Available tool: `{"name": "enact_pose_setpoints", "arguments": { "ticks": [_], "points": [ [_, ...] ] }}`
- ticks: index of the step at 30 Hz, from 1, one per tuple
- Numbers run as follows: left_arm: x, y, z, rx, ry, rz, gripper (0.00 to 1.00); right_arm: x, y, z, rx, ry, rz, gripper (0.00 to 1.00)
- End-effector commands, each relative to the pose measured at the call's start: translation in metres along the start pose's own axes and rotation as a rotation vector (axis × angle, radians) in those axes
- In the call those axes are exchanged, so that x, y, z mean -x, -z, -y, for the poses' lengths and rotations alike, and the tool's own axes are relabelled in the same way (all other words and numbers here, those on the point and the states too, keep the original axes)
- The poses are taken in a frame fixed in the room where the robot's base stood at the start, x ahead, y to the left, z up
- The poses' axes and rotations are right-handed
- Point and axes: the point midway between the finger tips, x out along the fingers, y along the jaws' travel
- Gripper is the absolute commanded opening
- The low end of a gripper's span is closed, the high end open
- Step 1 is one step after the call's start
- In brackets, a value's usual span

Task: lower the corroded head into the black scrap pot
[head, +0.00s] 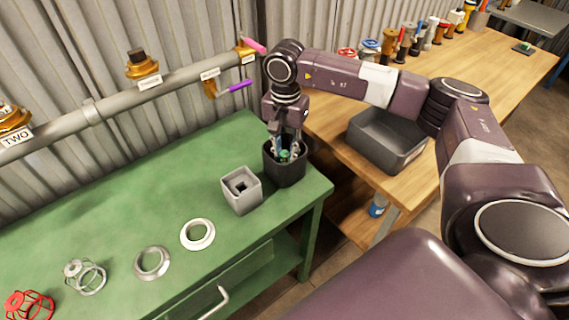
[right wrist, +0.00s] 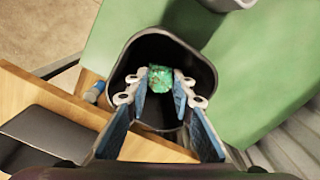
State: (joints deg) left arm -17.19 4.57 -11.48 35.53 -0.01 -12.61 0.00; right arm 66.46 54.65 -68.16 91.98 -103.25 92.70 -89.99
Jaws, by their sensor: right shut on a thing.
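The black scrap pot (head: 285,170) stands upright at the right end of the green bench. My right gripper (head: 286,150) points down at the pot's mouth, with its fingertips at about rim level. In the right wrist view, the green corroded head (right wrist: 160,79) sits between the fingertips, inside the outline of the pot's opening (right wrist: 135,60). The gripper is shut on the head. The fingers partly hide the head, and how far it is below the rim is hard to tell. My left gripper is not in view.
A grey square block (head: 241,190) with a hole stands close left of the pot. Two rings (head: 197,234) and wire cages lie further left. A pipe (head: 190,75) with brass fittings runs along the wall behind. A dark grey bin (head: 386,140) stands on the wooden table to the right.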

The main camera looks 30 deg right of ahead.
Motion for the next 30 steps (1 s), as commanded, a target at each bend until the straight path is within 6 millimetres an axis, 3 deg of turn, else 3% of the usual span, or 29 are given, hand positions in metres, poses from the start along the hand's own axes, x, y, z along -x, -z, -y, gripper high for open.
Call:
{"name": "enact_pose_setpoints", "arguments": {
  "ticks": [30],
  "points": [
    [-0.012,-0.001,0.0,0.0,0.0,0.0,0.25,-0.016,0.0,0.0,0.0,0.0,0.0,0.0]
  ]
}}
